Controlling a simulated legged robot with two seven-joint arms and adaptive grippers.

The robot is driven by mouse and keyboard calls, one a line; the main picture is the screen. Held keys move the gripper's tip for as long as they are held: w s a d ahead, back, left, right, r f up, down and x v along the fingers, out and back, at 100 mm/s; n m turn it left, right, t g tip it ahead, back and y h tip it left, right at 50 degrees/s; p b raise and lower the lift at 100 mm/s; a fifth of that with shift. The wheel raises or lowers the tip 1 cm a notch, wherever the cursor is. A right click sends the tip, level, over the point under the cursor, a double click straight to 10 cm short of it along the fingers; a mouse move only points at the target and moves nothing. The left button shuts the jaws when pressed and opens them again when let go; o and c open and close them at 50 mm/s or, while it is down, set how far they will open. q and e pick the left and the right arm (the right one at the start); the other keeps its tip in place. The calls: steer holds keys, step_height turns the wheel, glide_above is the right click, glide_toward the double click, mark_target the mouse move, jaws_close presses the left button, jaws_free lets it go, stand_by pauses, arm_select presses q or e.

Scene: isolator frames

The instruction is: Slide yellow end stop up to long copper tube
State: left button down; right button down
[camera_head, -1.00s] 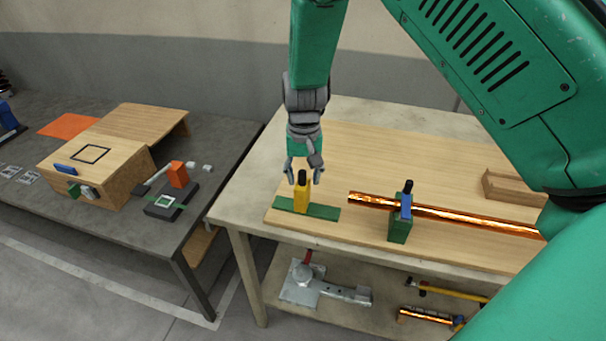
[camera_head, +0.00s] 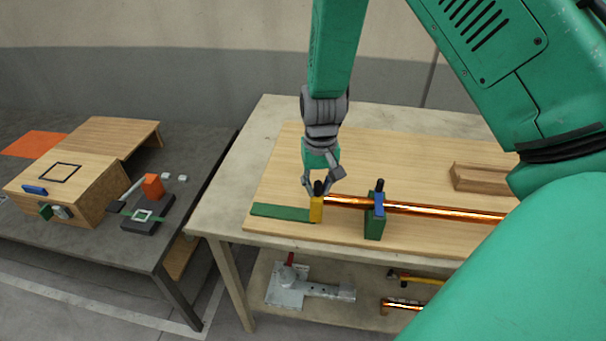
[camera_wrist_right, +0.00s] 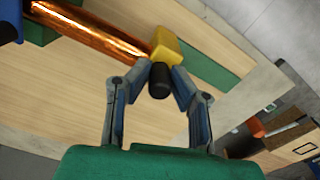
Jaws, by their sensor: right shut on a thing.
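The yellow end stop (camera_head: 316,209) stands at the right end of the green rail (camera_head: 282,212) on the wooden board. It appears to touch the left end of the long copper tube (camera_head: 430,209); the right wrist view also shows the yellow block (camera_wrist_right: 166,46) against the tube's end (camera_wrist_right: 100,30). My right gripper (camera_head: 318,186) is shut on the end stop's black knob (camera_wrist_right: 159,80), from above. The tube lies in a green support (camera_head: 374,226) with a blue clamp (camera_head: 379,204). My left gripper is not in view.
A wooden tray (camera_head: 478,178) lies on the board at the back right. A grey table (camera_head: 200,160) with a wooden box (camera_head: 75,190) and an orange block (camera_head: 153,186) stands at the left. A lower shelf holds a grey metal tool (camera_head: 300,287).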

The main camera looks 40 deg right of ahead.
steer(key=c, duration=1.5)
jaws_free()
steer(key=shift+w+a, duration=0.1)
steer(key=shift+a, duration=0.05)
steer(key=shift+o, duration=0.2)
steer(key=shift+r, duration=0.1)
steer(key=shift+r, duration=0.2)
step_height(320, 180, up, 11)
steer(key=shift+r, duration=0.2)
